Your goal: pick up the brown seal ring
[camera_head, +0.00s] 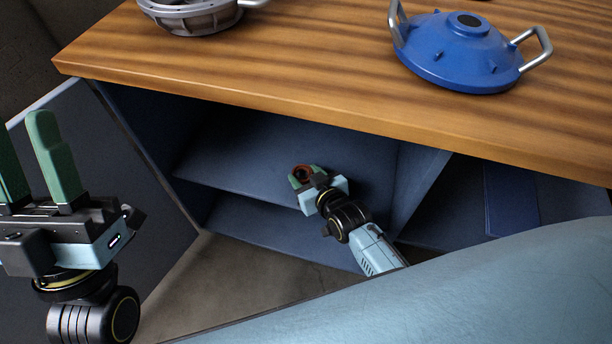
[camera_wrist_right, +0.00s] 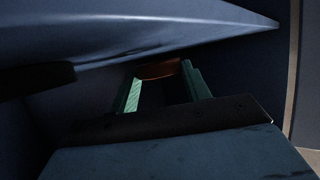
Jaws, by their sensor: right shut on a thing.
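The brown seal ring (camera_head: 303,172) is between the fingers of my right gripper (camera_head: 307,175), inside the open cabinet under the table. In the right wrist view the ring (camera_wrist_right: 159,70) shows as a reddish-brown band between the green fingertips of the gripper (camera_wrist_right: 166,80), which is shut on it. The ring is close to a blue shelf surface; whether it touches it cannot be told. My left gripper (camera_head: 28,155) is raised at the left of the head view, its green fingers apart and empty.
The wooden tabletop (camera_head: 300,70) overhangs the cabinet. On it stand a blue housing with handles (camera_head: 460,50) and a grey metal housing (camera_head: 190,14). The blue shelf (camera_head: 240,155) and a divider wall (camera_head: 418,190) bound the space around my right arm. An open door (camera_head: 110,170) stands at left.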

